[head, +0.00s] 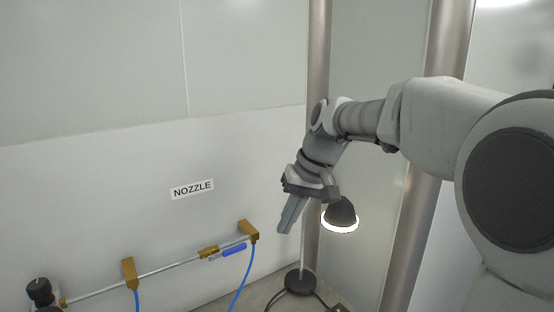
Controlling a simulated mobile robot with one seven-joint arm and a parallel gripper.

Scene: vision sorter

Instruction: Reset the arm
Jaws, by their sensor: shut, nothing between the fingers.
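My arm reaches in from the right side of the head view, bent at the elbow. My gripper (284,229) hangs at its end, pointing down and slightly left. Its grey fingers are together, with nothing held between them. The gripper is in the air in front of the corner, to the left of a lit lamp head and apart from the wall.
A lit lamp (341,214) stands on a dark round base (300,282). A metal rail with brass blocks (248,232), a blue piece (234,250) and blue hoses runs along the wall at lower left. A NOZZLE label (192,189) is above. Metal posts (319,60) stand behind.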

